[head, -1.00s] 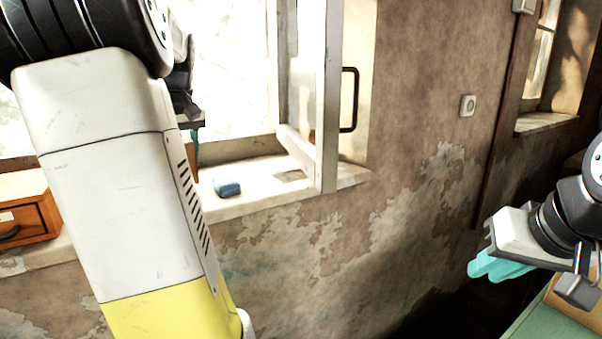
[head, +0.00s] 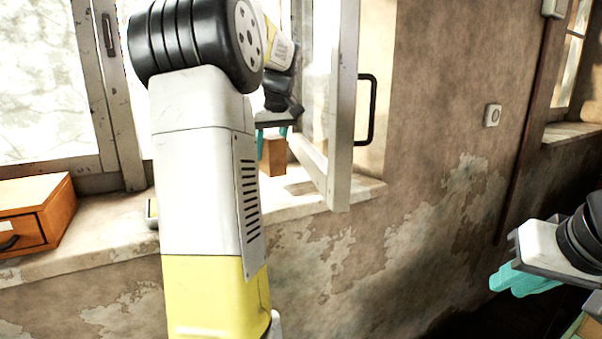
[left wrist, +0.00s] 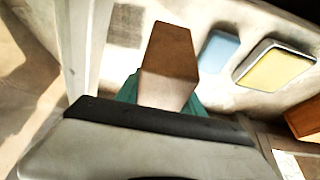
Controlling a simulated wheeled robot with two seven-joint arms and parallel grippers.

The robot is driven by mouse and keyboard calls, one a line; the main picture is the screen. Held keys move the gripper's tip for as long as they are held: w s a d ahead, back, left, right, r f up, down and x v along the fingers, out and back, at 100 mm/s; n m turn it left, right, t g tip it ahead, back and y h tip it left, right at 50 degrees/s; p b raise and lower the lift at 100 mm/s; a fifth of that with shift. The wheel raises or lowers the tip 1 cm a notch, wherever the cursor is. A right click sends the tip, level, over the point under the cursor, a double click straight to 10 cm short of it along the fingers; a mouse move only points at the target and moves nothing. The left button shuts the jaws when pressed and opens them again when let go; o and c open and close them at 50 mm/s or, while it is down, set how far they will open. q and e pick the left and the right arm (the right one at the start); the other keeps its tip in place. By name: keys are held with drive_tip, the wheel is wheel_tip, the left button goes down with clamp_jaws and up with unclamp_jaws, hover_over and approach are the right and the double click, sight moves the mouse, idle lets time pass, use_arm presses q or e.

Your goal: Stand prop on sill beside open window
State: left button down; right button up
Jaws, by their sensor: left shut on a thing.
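My left gripper (head: 272,134) is shut on the prop, a brown wooden block (head: 274,157), over the sill (head: 330,197) close to the open window sash (head: 342,120). In the left wrist view the prop (left wrist: 170,55) stands out between the teal fingers, and the sill (left wrist: 205,95) lies beyond it. I cannot tell whether the prop's lower end touches the sill. The grey hatched patch (left wrist: 127,25) on the sill is near the prop. My right gripper (head: 523,282) hangs at the far right with teal fingers; its gap is unclear.
A blue block (left wrist: 218,50) and a yellow-topped tin (left wrist: 275,66) lie on the sill beside the prop. An orange wooden drawer box (head: 35,215) stands at the sill's left. The sash has a black handle (head: 366,110). My left arm hides part of the sill.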

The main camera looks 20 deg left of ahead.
sight(282, 150)
use_arm(q)
drive_tip(key=shift+w+d, duration=0.7)
drive_tip(key=shift+w, duration=0.1)
wheel_tip(282, 150, down, 2)
drive_tip(key=shift+s+a+f, duration=0.1)
drive_tip(key=shift+s+f, duration=0.05)
wheel_tip(282, 150, down, 4)
drive_tip(key=shift+f, duration=0.1)
drive_tip(key=shift+w+f, duration=0.2)
drive_tip(key=shift+f, duration=0.05)
drive_tip(key=c, duration=0.7)
unclamp_jaws()
drive_tip(key=shift+f, duration=0.15)
drive_tip(key=shift+v, duration=3.95)
